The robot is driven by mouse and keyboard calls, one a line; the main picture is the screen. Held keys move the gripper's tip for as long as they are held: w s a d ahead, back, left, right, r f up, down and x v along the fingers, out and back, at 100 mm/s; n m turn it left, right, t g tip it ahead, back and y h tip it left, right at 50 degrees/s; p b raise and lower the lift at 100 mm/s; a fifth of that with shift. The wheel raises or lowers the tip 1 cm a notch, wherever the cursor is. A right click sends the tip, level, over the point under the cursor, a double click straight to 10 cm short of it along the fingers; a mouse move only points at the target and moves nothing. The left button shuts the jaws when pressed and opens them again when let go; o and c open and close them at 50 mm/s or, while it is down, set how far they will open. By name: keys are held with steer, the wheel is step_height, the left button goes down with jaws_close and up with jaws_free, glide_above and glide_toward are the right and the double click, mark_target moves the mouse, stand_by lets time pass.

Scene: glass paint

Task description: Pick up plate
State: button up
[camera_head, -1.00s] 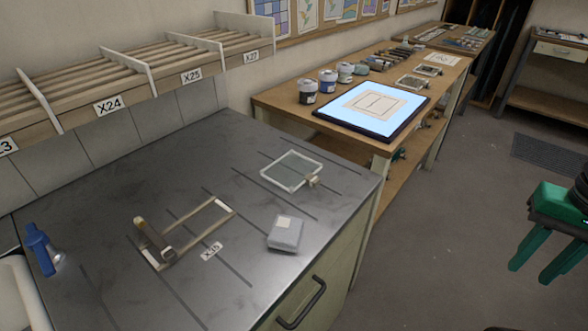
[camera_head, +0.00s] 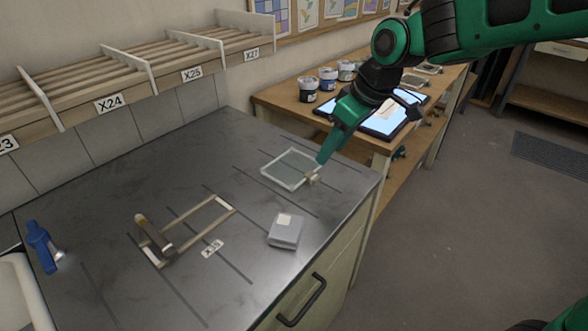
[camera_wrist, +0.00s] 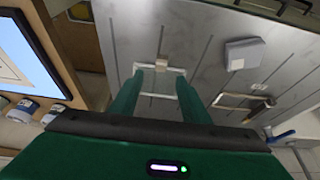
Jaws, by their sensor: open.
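The plate (camera_head: 290,170) is a clear glass square with a pale rim, lying on the dark grey worktop.
A grey box (camera_head: 285,232) sits right of centre on the worktop (camera_head: 110,180). A pale frame with a brown-handled tool (camera_head: 154,237) lies left of it, and a blue bottle (camera_head: 41,247) at far left. A lit panel (camera_head: 385,122) and jars (camera_head: 327,79) occupy the wooden bench behind.

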glide_above(314, 176)
steer(key=s+d, duration=0.1)
steer(key=d, duration=0.2)
steer(key=f, duration=0.4)
steer(key=shift+s+a+f, duration=0.15)
steer(key=shift+a+f, duration=0.05)
steer(key=shift+a, duration=0.05)
steer(key=shift+x, duration=2.55)
steer(key=shift+s+a, duration=0.1)
jaws_close()
